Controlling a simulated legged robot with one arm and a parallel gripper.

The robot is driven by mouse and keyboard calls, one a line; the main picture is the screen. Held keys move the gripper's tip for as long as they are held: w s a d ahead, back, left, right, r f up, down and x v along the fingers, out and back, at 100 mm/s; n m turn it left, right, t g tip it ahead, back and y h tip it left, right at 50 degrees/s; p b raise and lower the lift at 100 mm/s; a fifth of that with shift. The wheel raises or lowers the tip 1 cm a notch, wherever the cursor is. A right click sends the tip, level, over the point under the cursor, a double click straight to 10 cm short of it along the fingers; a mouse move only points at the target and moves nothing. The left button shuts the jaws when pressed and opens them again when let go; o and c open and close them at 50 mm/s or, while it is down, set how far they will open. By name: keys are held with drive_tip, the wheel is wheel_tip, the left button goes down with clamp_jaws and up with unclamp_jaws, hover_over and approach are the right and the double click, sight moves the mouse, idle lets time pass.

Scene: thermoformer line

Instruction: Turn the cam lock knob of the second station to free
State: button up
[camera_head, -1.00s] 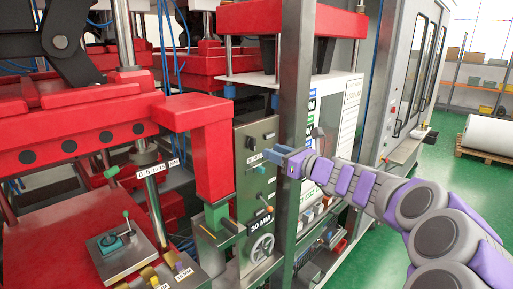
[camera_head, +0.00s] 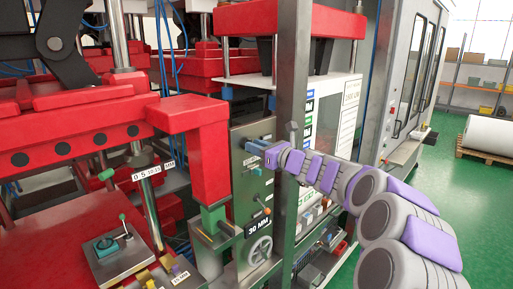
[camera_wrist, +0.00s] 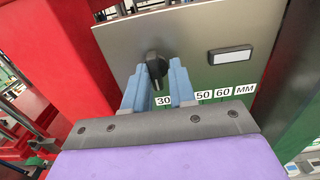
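A black knob (camera_wrist: 155,68) sits on a grey metal panel (camera_wrist: 120,45) in the wrist view, above a scale strip (camera_wrist: 205,95) reading 30, 50, 60 MM. My gripper (camera_wrist: 158,80) has two blue fingers apart, with the knob between and just beyond their tips. I cannot tell whether either finger touches it. In the head view my gripper (camera_head: 252,150) is at the upper part of the station's front panel (camera_head: 240,185); the black knob is not clearly visible there. Which position the knob marks cannot be read.
A grey post (camera_head: 291,90) stands right beside my gripper. A red press arm (camera_head: 210,150) is to the left of the panel. A white pushbutton or display (camera_wrist: 230,55) is right of the knob.

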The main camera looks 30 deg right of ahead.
drive_tip(key=shift+c, duration=0.8)
drive_tip(key=shift+a+r, duration=0.1)
drive_tip(key=shift+a, duration=0.25)
clamp_jaws()
drive_tip(key=shift+d, duration=0.1)
drive_tip(key=shift+n, duration=0.3)
drive_tip(key=n+b, duration=0.3)
drive_tip(key=n, duration=0.2)
drive_tip(key=n+b, duration=0.3)
drive_tip(key=n, duration=0.3)
drive_tip(key=n+b, duration=0.4)
drive_tip(key=n, duration=0.2)
drive_tip(key=shift+s+a+f, duration=0.1)
drive_tip(key=shift+a+f, duration=0.1)
drive_tip(key=shift+f, duration=0.2)
